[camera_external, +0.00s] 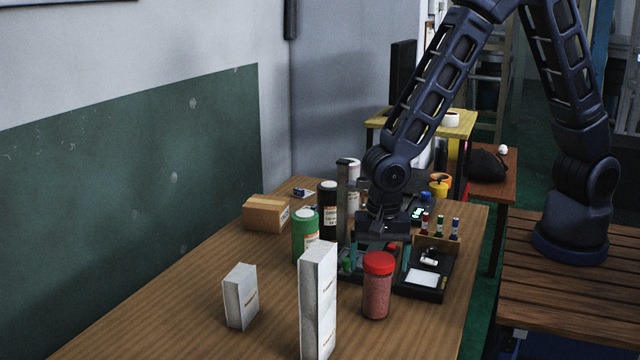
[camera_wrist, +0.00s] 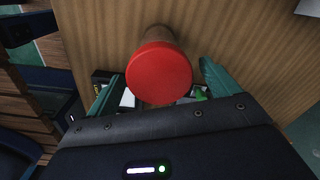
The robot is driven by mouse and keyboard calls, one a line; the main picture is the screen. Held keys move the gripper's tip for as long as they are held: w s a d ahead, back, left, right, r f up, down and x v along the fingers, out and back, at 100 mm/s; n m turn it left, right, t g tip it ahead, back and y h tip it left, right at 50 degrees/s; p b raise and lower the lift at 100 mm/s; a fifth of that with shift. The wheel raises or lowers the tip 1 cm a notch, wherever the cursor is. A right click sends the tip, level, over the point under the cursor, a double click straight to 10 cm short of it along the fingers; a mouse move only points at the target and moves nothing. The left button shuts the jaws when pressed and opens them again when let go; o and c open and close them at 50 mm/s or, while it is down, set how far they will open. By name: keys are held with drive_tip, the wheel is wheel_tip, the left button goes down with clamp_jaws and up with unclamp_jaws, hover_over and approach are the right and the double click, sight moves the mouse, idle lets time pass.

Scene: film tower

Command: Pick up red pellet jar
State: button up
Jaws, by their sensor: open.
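The red pellet jar (camera_external: 377,292) stands upright on the wooden table, with a red lid and a clear body full of reddish pellets. In the wrist view its round red lid (camera_wrist: 159,74) fills the upper middle. My gripper (camera_external: 375,257) points down just behind the jar in the outside view. It is open and empty. In the wrist view its teal fingers show to the left and right of the lid, and the jar lies ahead of the palm. I cannot tell whether either finger touches the jar.
White boxes (camera_external: 318,303) (camera_external: 240,297) stand left of the jar. A green jar (camera_external: 305,238), a dark bottle (camera_external: 327,208) and a cardboard box (camera_external: 266,213) stand farther back. A black tray (camera_external: 432,293) sits right of the jar.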

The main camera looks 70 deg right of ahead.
sight(376, 276)
drive_tip(key=f, duration=0.4)
drive_tip(key=shift+a+f, duration=0.25)
drive_tip(key=shift+f, duration=0.15)
drive_tip(key=c, duration=1.3)
drive_tip(key=shift+r, duration=0.1)
